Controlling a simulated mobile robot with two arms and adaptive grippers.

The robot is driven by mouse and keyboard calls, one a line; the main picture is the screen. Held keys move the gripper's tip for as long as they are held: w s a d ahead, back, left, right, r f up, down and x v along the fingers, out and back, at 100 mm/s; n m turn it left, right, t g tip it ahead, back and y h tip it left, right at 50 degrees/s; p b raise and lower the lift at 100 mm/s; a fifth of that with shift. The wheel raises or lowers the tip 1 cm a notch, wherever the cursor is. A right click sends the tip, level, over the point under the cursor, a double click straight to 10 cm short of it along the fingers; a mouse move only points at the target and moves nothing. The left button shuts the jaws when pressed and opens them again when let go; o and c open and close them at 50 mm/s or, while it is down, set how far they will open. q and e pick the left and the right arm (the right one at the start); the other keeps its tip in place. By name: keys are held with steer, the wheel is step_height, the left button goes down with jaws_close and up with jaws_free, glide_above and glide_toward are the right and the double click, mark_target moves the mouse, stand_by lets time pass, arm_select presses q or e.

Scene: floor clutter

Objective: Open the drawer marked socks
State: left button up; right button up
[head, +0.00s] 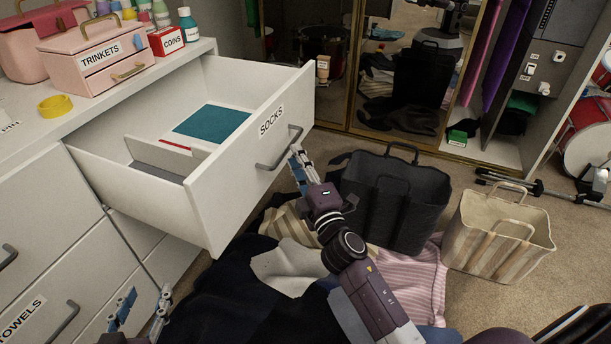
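The drawer marked SOCKS (236,172) is pulled well out of the white dresser. Its inside shows a teal item (212,123), something red and a grey divider. Its grey bar handle (281,150) is on the front, beside the label (271,121). My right gripper (296,155) is at the handle, with its fingertips at or very near the bar. The fingers look close together, but whether they are closed on the bar is not clear. My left gripper (142,304) is low at the bottom left, fingers apart and empty, away from the socks drawer.
A trinkets box (100,60), a coins box (166,40), bottles and a yellow ring (55,105) stand on the dresser. Clothes (225,295), a dark bag (395,200) and a striped bag (497,232) crowd the floor. A mirrored closet stands behind. Carpet shows at the right.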

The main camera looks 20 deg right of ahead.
steer(key=s, duration=0.6)
steer(key=shift+s+f, duration=0.3)
steer(key=shift+f, duration=0.15)
